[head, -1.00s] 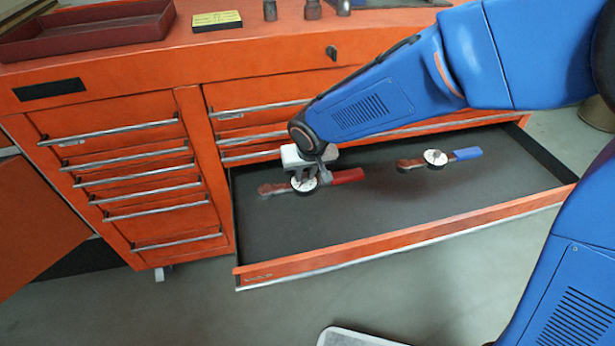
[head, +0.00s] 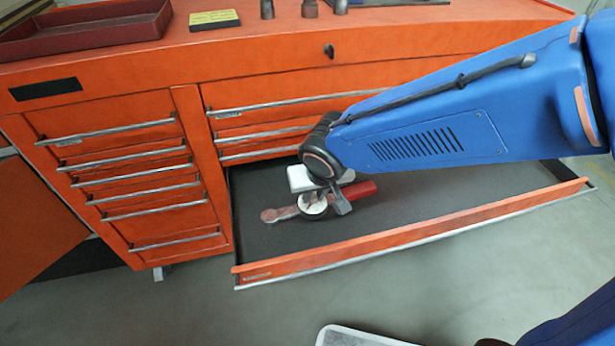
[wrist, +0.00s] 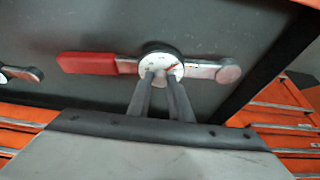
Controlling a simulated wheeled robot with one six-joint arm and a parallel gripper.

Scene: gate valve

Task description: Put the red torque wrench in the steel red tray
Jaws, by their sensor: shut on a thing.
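The red torque wrench (head: 361,190) has a red handle, a metal shaft and a round white dial. My gripper (head: 322,200) is shut on it at the dial, and the wrench appears raised above the dark floor of the open drawer (head: 400,228). In the wrist view the wrench (wrist: 88,63) lies across the picture, handle to the left and round head to the right, with my gripper's fingers (wrist: 162,78) at the dial. A dark red, shallow tray (head: 85,36) sits on the cabinet top at the upper left.
The orange cabinet (head: 130,70) has several shut drawers at left. A yellow-topped box (head: 214,19) and several sockets (head: 310,9) stand on its top, right of the tray. Another tool's end (wrist: 22,74) shows in the drawer. A pale tray edge (head: 360,338) shows at the bottom.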

